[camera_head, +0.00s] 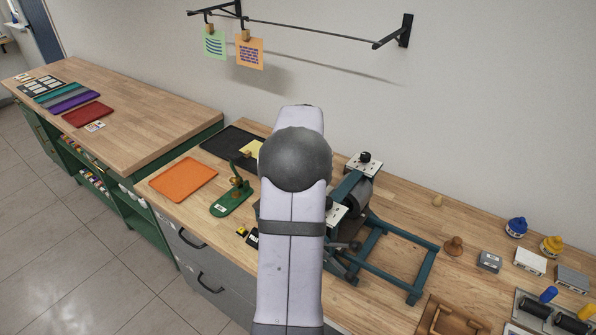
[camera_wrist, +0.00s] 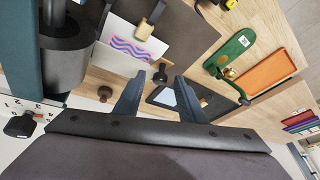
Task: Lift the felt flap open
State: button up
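In the wrist view a dark brown-grey sheet (camera_wrist: 195,38) lies by the press roller (camera_wrist: 68,42). I cannot tell whether it is the felt flap or the press bed. A white print (camera_wrist: 118,38) with pink and blue waves lies over part of it, with a wooden piece with a dark end (camera_wrist: 149,22) at its edge. My gripper (camera_wrist: 159,76) is open, its two fingers apart, with nothing seen held between them. The sheet appears beyond the fingertips; I see no clear contact. In the head view my arm hides the gripper and much of the press (camera_head: 352,205).
An orange tray (camera_head: 183,179) and a green tool (camera_head: 233,197) are left of the press. The press's teal frame (camera_head: 428,268) extends right. Ink jars (camera_head: 516,227) and small boxes stand at far right. Two prints (camera_head: 250,52) hang from a wall rail above.

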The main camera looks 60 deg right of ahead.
grip_shut()
jog(key=shift+d+r, duration=0.1)
jog(key=shift+r, duration=0.05)
jog(key=shift+d+r+p, duration=0.95)
jog(key=shift+d+r, duration=0.05)
jog(key=d+r+p, duration=0.1)
jog(key=d+p, duration=0.9)
jog(key=d, duration=0.1)
jog(key=shift+s+d+r, duration=0.15)
jog(key=shift+d+r, duration=0.05)
jog(key=shift+r, duration=0.1)
